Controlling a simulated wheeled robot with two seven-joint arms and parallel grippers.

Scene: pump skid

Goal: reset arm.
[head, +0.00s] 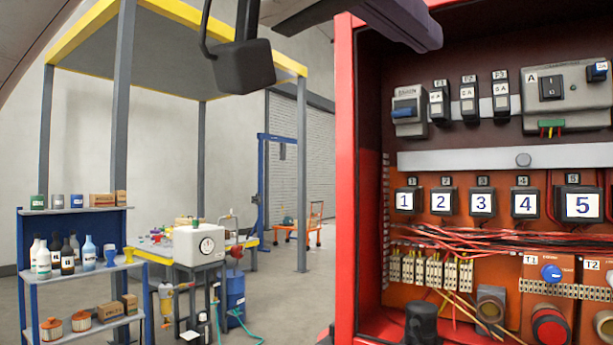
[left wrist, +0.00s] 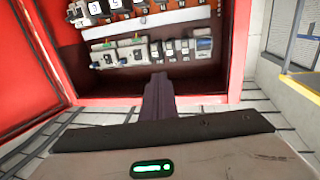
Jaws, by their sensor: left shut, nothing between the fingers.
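My left gripper (head: 426,36) comes in from the top of the head view, a dark grey-purple shape in front of the upper part of an open red cabinet (head: 345,200). Its fingers are shut with nothing between them. In the left wrist view the shut fingers (left wrist: 159,82) point at the cabinet interior, which appears upside down. They look apart from the breakers and relays; the exact gap cannot be told. My right gripper is not in view.
The cabinet holds breakers (head: 468,98), numbered relays (head: 482,203), red wiring, terminal blocks and a blue knob (head: 552,272). At the left stand a blue shelf (head: 30,270) with bottles and a white gauge box (head: 200,245). Open floor lies behind them.

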